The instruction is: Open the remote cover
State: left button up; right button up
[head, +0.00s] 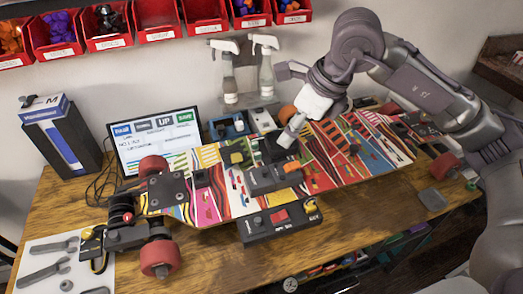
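A remote cannot be singled out for certain. Dark boxy devices sit on and beside an upturned skateboard (325,180) with a colourful striped deck. One dark grey device (273,178) lies across the middle of the deck. A black box with a red and a yellow part (281,219) sits at its front edge. My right gripper (291,133) points down over the middle of the board, close to a dark block (275,149) on it. Whether its fingers are open or touch the block cannot be told. My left gripper is not in view. No opened cover can be made out.
A screen (155,143) stands behind the board. Two spray bottles (265,70) stand at the wall, below red bins (155,20). Wrenches (48,268) lie on a white sheet at the front left.

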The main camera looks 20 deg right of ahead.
aim_at(265, 171)
jog(key=x, duration=0.4)
jog(key=p+x, duration=0.1)
jog(key=x, duration=0.3)
jog(key=s+x, duration=0.1)
jog(key=x, duration=0.3)
jog(key=shift+a+f+p, duration=0.1)
jog(key=shift+a+p, duration=0.1)
jog(key=shift+p, duration=0.1)
jog(key=shift+w+a+f, duration=0.15)
jog(key=shift+f, duration=0.3)
grip_shut()
